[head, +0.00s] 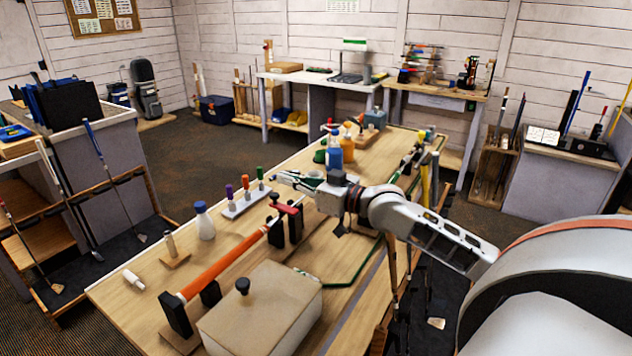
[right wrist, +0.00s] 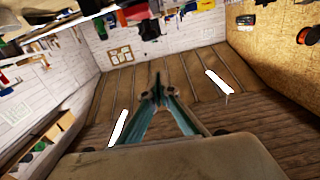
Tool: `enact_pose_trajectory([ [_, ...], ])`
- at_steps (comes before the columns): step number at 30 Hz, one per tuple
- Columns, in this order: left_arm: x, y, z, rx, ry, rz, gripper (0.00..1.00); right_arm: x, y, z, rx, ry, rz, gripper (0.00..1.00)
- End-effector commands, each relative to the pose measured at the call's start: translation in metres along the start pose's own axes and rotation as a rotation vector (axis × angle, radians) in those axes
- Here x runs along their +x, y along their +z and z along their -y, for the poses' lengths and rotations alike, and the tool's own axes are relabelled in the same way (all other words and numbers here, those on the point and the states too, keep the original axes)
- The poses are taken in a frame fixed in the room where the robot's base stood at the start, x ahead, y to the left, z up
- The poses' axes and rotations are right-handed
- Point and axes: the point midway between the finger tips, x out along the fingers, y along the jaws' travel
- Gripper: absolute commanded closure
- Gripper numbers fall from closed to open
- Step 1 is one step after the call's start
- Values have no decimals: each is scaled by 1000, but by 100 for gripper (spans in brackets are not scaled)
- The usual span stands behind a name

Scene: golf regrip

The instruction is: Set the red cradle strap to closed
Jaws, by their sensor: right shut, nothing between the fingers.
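The red cradle strap (head: 288,209) sits at the top of a black cradle (head: 295,228) on the workbench, beside a small dark knob. I cannot tell from its pose whether it is open or closed. An orange tube (head: 225,262) runs from that cradle down to another black support (head: 176,315) at the near left. My right gripper (head: 277,178) is just beyond and above the strap in the head view, pointing left, apart from it. Its fingers meet at the tips in the right wrist view (right wrist: 157,92), with nothing between them. My left gripper is not in view.
A beige box with a black knob (head: 262,308) stands in front of the cradle. A rack with coloured handles (head: 243,203), a white bottle with a blue cap (head: 204,222), and blue and orange bottles (head: 334,155) stand nearby.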

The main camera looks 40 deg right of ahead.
Motion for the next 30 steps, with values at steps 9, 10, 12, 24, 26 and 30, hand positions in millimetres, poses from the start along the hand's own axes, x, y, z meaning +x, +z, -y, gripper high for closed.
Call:
enact_pose_trajectory([
  [9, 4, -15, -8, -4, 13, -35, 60, -39, -5, 0, -3, 0, 2, 100],
  [10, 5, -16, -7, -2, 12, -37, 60, -42, -5, 0, -2, 0, 3, 100],
  [12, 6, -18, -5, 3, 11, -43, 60, -50, -7, 0, -3, 0, 3, 100],
  [24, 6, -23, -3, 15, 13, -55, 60, -79, -14, 1, 0, -1, 0, 100],
  [26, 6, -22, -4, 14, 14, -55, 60, -80, -14, 1, 0, -1, -1, 100],
  [30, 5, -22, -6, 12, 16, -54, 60, -81, -15, 1, -1, -1, -1, 100],
])
